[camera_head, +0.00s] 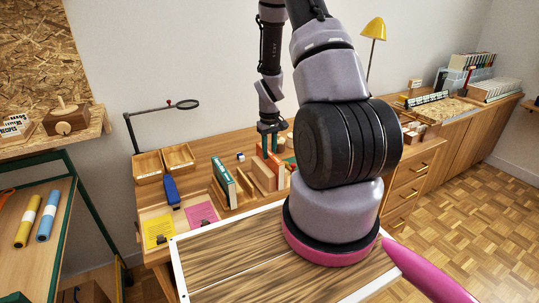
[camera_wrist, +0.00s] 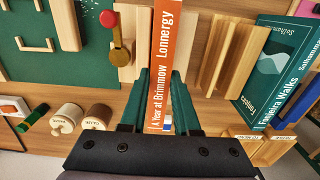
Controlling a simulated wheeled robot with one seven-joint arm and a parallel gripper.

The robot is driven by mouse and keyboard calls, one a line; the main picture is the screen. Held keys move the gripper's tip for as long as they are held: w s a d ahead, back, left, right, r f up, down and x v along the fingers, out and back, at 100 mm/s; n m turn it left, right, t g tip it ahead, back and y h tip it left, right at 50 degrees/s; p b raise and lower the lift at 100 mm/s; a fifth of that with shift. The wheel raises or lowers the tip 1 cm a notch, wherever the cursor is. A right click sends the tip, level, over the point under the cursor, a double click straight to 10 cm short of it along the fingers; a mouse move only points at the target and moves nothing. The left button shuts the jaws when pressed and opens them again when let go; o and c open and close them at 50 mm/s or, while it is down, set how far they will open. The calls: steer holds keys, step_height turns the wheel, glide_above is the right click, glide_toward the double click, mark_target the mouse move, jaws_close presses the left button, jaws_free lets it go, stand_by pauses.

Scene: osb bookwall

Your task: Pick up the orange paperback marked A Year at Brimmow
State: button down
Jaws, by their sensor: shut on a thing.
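A knob with a red ball (camera_wrist: 108,19) and wooden stamps (camera_wrist: 97,116) are left.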

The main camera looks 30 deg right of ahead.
steer(key=shift+r, duration=3.95)
